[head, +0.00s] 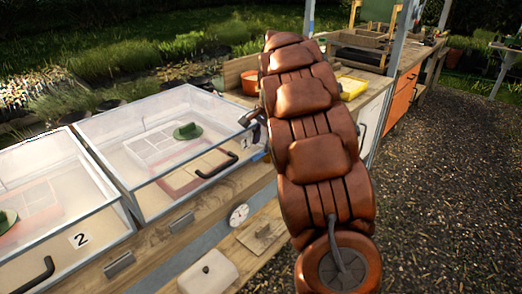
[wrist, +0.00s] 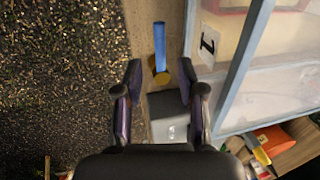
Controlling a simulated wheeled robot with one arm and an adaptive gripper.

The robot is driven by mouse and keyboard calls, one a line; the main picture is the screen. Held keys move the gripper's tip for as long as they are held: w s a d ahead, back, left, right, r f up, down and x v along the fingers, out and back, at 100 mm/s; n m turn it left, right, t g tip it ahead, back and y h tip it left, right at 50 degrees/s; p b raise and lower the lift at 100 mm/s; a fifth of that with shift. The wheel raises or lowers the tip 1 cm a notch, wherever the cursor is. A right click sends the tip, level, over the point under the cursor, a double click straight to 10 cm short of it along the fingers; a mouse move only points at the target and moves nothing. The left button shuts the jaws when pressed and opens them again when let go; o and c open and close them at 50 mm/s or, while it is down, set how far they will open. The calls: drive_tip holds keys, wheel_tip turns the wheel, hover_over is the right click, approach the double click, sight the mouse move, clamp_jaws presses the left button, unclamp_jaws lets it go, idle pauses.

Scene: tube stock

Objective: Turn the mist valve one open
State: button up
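The mist valve one shows in the wrist view as a blue lever handle (wrist: 160,46) with a brass body (wrist: 161,77) at its lower end. The lever points toward the top of the picture, roughly along the wooden edge. My gripper (wrist: 159,70) is open, with one dark finger on each side of the valve's brass end. I see no finger touching it; the height gap cannot be told. In the head view, my gripper (head: 254,116) is partly hidden behind my copper-coloured arm, near the front corner of the box with label 1 (head: 245,144).
The clear-lidded box one (head: 128,172) stands beside the valve, with box two (head: 62,250) to its left. Gravel ground (head: 440,180) is open at right.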

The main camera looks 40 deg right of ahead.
sight(260, 154)
drive_tip(key=f, duration=0.4)
drive_tip(key=shift+w, duration=0.4)
clamp_jaws()
